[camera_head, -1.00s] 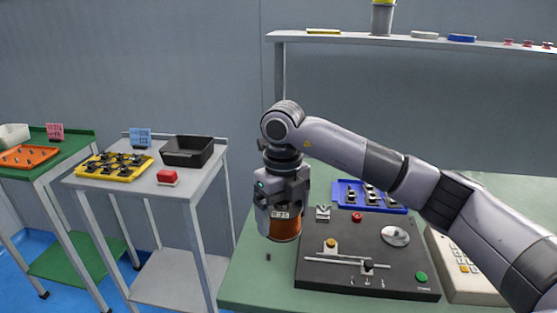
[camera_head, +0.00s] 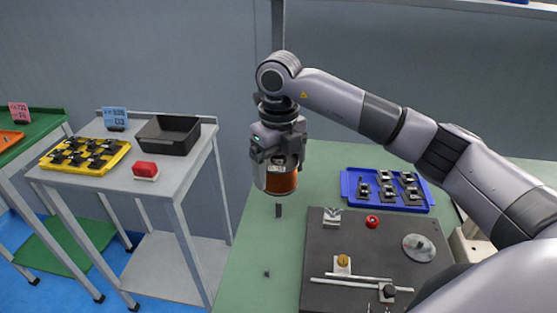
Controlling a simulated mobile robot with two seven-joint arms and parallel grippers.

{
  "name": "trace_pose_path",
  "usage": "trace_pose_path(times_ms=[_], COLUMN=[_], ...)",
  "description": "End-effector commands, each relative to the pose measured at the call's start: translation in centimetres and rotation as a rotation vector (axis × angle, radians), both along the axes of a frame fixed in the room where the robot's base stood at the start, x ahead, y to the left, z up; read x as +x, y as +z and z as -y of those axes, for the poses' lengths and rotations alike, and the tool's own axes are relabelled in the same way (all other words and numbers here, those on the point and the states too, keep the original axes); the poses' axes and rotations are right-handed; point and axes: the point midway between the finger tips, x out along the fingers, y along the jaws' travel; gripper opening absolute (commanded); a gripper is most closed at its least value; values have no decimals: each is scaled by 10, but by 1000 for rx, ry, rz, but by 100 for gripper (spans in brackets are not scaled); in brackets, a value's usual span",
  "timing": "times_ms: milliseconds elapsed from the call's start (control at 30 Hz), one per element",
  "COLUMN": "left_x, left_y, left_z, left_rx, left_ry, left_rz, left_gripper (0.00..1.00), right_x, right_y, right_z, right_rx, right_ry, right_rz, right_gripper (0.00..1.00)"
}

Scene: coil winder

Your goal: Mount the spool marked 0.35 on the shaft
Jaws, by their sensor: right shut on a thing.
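My right gripper (camera_head: 279,157) points down and is shut on a spool (camera_head: 281,182) of copper-orange wire. The spool has a pale label that seems to read 0.35, and a clear or grey lower rim. It hangs upright above the green bench. A short dark upright peg (camera_head: 278,211) stands on the bench just below the spool in the picture, apart from it; it may be the shaft. The dark winder plate (camera_head: 325,239) lies to the right. My left gripper is out of view.
On the plate are a grey disc (camera_head: 419,248), a red button (camera_head: 372,222), a brass knob (camera_head: 343,261) and rods. A blue tray (camera_head: 346,184) with dark parts lies behind. A grey cart (camera_head: 193,168) holds a yellow tray (camera_head: 107,163), black bin (camera_head: 168,136) and red block (camera_head: 145,171).

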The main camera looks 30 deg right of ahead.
Motion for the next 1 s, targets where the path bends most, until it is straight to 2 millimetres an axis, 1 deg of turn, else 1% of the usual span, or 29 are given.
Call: trace_pose_path(times_ms=[167, 333, 500, 600, 733, 1000], left_x=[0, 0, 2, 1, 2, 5], left_y=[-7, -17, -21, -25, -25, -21], left_z=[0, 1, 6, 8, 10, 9], left_rx=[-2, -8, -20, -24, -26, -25], left_ry=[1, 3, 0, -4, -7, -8], left_rz=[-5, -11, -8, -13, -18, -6], left_gripper=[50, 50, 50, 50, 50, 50], right_x=[0, 0, 0, 0, 0, 0], right_y=[-8, -23, -39, -45, -49, -48], right_z=[0, 0, 0, 0, 0, 0], right_rx=[1, 1, 0, 0, 0, 0], right_ry=[1, 1, 1, 1, 1, 1], right_rz=[3, 3, 2, 3, 3, 3], right_gripper=[28, 28, 28, 28, 28, 28])
